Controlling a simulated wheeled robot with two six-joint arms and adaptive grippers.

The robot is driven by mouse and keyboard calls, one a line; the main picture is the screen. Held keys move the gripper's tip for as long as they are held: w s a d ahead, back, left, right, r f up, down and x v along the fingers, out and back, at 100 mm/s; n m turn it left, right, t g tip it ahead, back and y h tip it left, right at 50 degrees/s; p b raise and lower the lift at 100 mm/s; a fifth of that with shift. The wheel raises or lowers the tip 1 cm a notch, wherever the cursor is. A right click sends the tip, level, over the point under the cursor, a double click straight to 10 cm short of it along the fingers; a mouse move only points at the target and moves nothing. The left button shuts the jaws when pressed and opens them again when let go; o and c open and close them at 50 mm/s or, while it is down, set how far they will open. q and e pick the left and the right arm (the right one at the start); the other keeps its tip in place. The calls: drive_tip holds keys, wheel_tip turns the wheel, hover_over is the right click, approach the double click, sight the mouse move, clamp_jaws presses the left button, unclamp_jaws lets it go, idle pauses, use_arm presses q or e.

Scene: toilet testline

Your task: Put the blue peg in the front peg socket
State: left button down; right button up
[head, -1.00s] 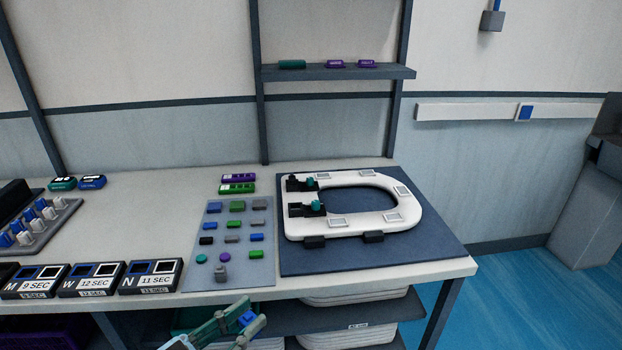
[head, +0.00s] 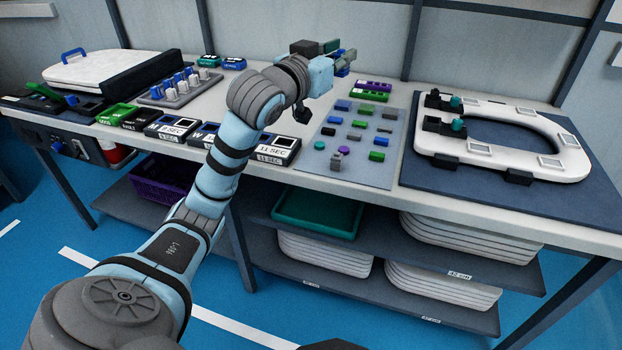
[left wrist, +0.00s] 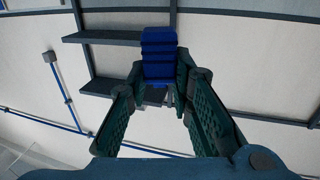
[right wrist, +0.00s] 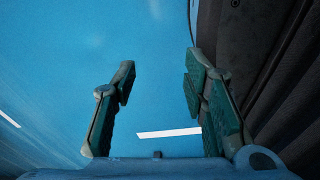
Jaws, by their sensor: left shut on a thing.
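My left gripper (head: 343,58) is raised above the back of the table, left of the toilet seat (head: 545,170). In the left wrist view it is shut on a blue block-like peg (left wrist: 158,55), ribbed and held between the green fingertips. In the head view the peg is mostly hidden by the gripper. Two black fixtures sit on the seat's left end, each with a teal knob: a rear one (head: 434,101) and a front one (head: 440,126). I cannot tell whether either has a free socket. My right gripper (right wrist: 160,75) is open and empty over blue floor.
A grey mat (head: 333,171) with several small coloured parts lies below and right of the left gripper. A rack of blue and white pegs (head: 180,90) and black timer boxes (head: 170,128) stand to the left. The seat rests on a dark blue mat (head: 420,178).

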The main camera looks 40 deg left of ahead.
use_arm(q)
drive_tip(key=a+f+n+g+y, duration=0.1)
drive_tip(key=a+f+n+y, duration=0.1)
drive_tip(key=a+f+y, duration=0.2)
drive_tip(key=a+f, duration=0.1)
drive_tip(key=a, duration=0.2)
drive_tip(key=shift+w+a+f+n, duration=0.25)
drive_tip(key=shift+w+n, duration=0.1)
drive_tip(key=shift+n, duration=0.05)
use_arm(e)
drive_tip(key=shift+w+a, duration=0.1)
drive_tip(key=shift+w, duration=0.05)
use_arm(q)
wheel_tip(320, 180, down, 20)
drive_tip(key=b, duration=0.7)
drive_tip(key=shift+r+b, duration=0.25)
drive_tip(key=shift+b, duration=0.15)
drive_tip(key=shift+f, duration=0.1)
use_arm(e)
drive_tip(key=w+f+t, duration=0.1)
drive_tip(key=w+f, duration=0.4)
drive_tip(key=w, duration=0.2)
drive_tip(key=shift+a+f, duration=0.35)
drive_tip(key=shift+f, duration=0.05)
